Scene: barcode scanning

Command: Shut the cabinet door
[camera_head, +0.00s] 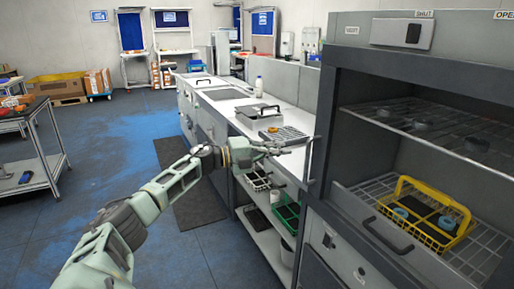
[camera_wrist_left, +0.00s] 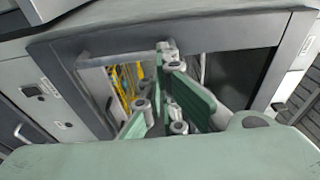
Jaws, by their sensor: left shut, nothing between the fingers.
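The grey cabinet (camera_head: 345,75) stands at the right with its front open, so the inside shows. A thin upright bar handle (camera_head: 308,160) shows at its left front edge; the door panel itself is hard to make out there. My left gripper (camera_head: 280,148) is shut and empty, just left of this handle in the head view. I cannot tell whether it touches it. In the left wrist view its fingers (camera_wrist_left: 165,60) are in front of the cabinet opening, and part of the yellow basket (camera_wrist_left: 125,80) shows behind them. My right gripper is in neither view.
The yellow basket (camera_head: 425,215) stands on a wire rack (camera_head: 380,190) inside the cabinet. Below is a drawer front with a dark handle (camera_head: 385,237). Left of the cabinet runs a counter (camera_head: 285,122) with a tray. A green crate (camera_head: 287,213) sits under it.

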